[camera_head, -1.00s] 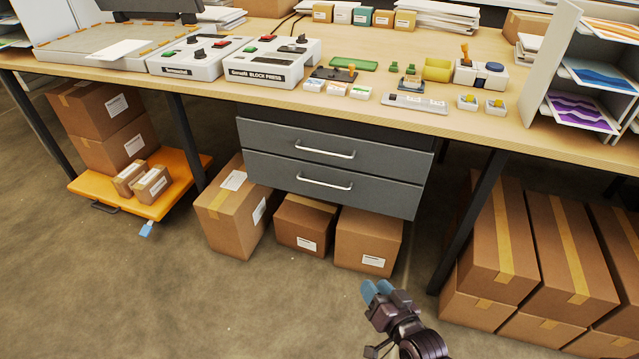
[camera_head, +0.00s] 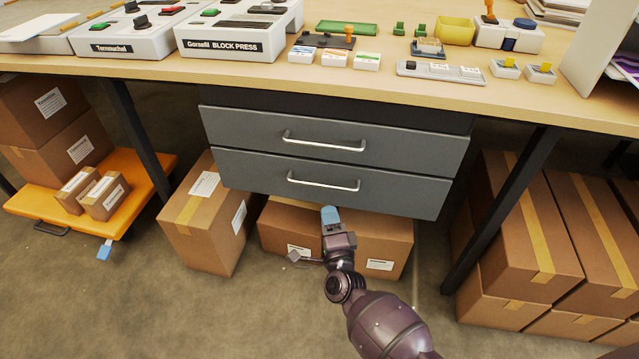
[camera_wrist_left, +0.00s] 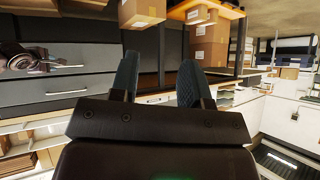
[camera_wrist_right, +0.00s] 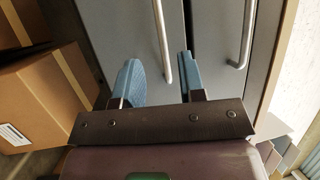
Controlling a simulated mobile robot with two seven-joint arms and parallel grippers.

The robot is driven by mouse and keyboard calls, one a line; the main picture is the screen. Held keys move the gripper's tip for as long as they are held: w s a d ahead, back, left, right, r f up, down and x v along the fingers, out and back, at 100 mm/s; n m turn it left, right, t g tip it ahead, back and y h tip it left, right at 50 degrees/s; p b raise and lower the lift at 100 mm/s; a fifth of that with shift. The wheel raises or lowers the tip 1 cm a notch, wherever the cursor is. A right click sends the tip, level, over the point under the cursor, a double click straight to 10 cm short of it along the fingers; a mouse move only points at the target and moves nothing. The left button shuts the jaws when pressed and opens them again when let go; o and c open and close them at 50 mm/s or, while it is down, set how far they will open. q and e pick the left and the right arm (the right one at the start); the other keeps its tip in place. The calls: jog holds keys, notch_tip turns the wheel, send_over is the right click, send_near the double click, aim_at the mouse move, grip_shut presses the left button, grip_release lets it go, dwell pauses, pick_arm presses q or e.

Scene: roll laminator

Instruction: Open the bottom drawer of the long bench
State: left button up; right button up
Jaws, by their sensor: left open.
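The long bench (camera_head: 350,93) carries two grey drawers under its top, and both look closed. The bottom drawer (camera_head: 250,171) has a silver bar handle (camera_head: 300,181). My right gripper (camera_head: 331,215) is just below and in front of this handle. In the right wrist view my right gripper (camera_wrist_right: 160,72) is open. The bottom handle (camera_wrist_right: 160,40) appears between its fingertip lines, and contact cannot be told. My left gripper (camera_wrist_left: 157,80) is open and empty in the left wrist view, outside the head view. The top drawer (camera_head: 240,131) has a similar handle (camera_head: 325,143).
Cardboard boxes (camera_head: 205,220) stand on the floor under the drawers. A bench leg (camera_head: 500,210) and stacked boxes (camera_head: 540,230) are at the right. An orange cart (camera_head: 140,190) with boxes is at the left. The floor in front is clear.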

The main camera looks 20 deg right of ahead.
aim_at(322, 186)
jog(key=b+x, duration=0.1)
jog(key=x, duration=0.8)
jog(key=shift+w, duration=0.15)
jog(key=shift+w+r, duration=0.15)
jog(key=shift+w, duration=0.1)
jog(key=shift+c, duration=0.3)
grip_shut()
